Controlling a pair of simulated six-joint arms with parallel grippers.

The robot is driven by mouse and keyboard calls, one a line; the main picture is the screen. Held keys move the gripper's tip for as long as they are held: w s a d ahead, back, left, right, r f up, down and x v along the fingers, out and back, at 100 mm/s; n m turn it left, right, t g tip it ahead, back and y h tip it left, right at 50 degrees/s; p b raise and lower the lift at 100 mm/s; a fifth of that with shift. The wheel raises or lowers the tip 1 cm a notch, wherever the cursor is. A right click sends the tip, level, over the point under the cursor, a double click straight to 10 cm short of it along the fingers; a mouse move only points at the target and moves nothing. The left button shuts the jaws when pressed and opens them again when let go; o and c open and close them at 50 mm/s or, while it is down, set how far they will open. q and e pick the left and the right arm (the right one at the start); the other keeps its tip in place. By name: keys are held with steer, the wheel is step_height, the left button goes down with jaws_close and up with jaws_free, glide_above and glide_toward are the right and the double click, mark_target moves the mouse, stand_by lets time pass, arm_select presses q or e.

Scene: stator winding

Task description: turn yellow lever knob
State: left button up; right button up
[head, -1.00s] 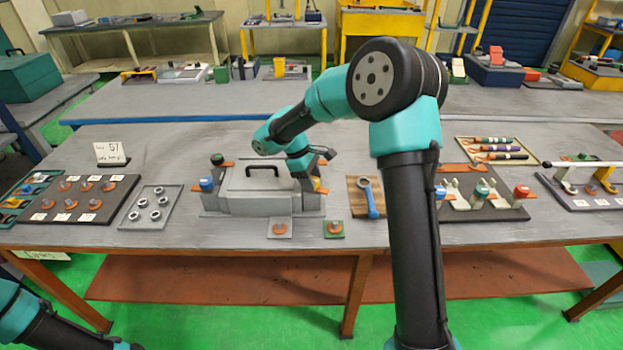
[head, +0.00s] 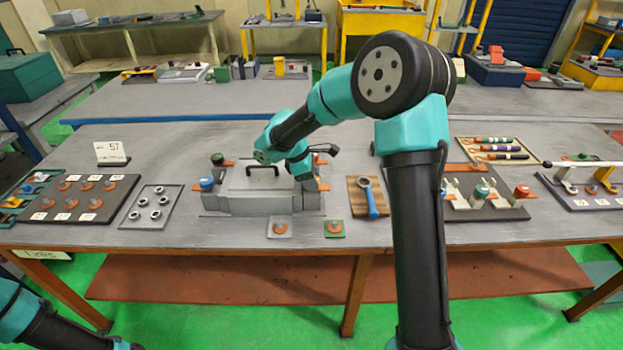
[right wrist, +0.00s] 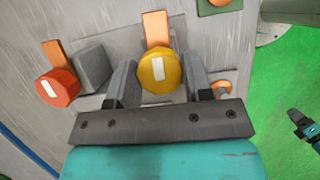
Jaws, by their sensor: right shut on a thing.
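The yellow lever knob (right wrist: 160,72) is round with a white bar mark and sits between the two grey fingers of my right gripper (right wrist: 158,80) in the right wrist view. The gripper is shut on it. An orange lever tab (right wrist: 156,28) sticks out beyond the knob. In the head view my right gripper (head: 307,186) is at the right end of the grey fixture (head: 250,203), and the wrist hides the knob. My left arm shows only at the lower left edge; its finger state cannot be made out.
A red knob (right wrist: 58,88) and a grey block (right wrist: 92,68) stand left of my gripper in the right wrist view. A blue knob (head: 207,184) is at the fixture's left end. A wrench board (head: 358,205) lies to the right. Small pads (head: 280,229) lie in front.

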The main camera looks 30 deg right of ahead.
steer(key=o, duration=0.9)
steer(key=v, duration=1.7)
steer(key=shift+w+a+r, duration=0.1)
steer(key=shift+w, duration=0.05)
